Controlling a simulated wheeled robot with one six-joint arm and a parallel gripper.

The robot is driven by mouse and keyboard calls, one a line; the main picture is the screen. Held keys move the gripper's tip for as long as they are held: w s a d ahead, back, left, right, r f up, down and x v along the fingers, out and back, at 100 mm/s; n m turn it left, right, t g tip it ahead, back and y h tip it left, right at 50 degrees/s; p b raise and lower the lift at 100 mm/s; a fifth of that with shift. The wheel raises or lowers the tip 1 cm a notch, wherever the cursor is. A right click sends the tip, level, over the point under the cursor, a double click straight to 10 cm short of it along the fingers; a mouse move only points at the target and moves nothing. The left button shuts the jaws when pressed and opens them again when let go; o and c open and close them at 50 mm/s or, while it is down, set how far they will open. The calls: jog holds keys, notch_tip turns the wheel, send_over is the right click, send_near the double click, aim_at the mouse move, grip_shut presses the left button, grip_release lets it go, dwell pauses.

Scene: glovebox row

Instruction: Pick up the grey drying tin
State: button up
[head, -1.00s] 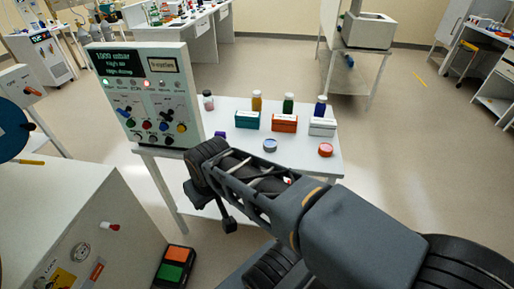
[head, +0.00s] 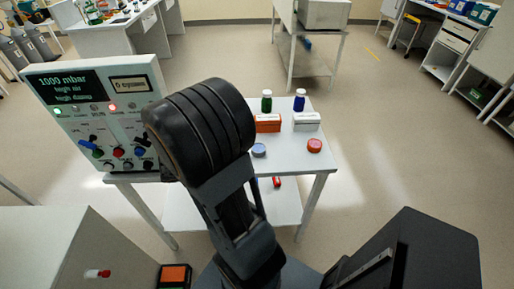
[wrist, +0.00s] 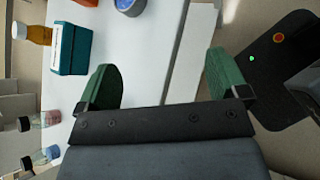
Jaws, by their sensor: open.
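The light grey box-shaped tin (head: 306,122) stands on the white table at its right, in front of a blue bottle (head: 299,101) in the head view. It is not in the wrist view. My gripper (wrist: 163,62) shows in the wrist view with its two green fingers wide apart and nothing between them. It is over the table's edge, with the teal tin (wrist: 72,48) to its left. In the head view my arm hides the gripper and the left part of the table.
Next to the grey tin are an orange-red tin (head: 268,123), a blue-grey round container (head: 259,150) and a red round one (head: 314,145). A control panel (head: 100,115) stands at the left. An amber bottle (wrist: 32,33) shows in the wrist view. Floor right of the table is clear.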

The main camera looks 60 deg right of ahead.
jog(key=d+n+h, duration=0.1)
jog(key=d+n, duration=0.1)
jog(key=d+f+n+h, duration=0.2)
jog(key=d+n, duration=0.1)
jog(key=shift+w+d+f+n+p, duration=0.25)
jog(key=shift+w+d+n+p, duration=0.05)
jog(key=shift+w+p, duration=0.1)
send_near(258, 148)
jog(key=shift+s+d+f+t, duration=0.15)
jog(key=shift+s+d+f, duration=0.15)
jog(key=shift+d, duration=0.3)
jog(key=shift+s+d+f+t, duration=0.15)
jog(key=shift+s+d+f, duration=0.15)
jog(key=shift+d, duration=0.3)
jog(key=shift+p+x, duration=0.65)
jog(key=shift+x, duration=2.7)
jog(key=shift+w, duration=0.15)
jog(key=shift+r, duration=0.1)
jog(key=c, duration=1)
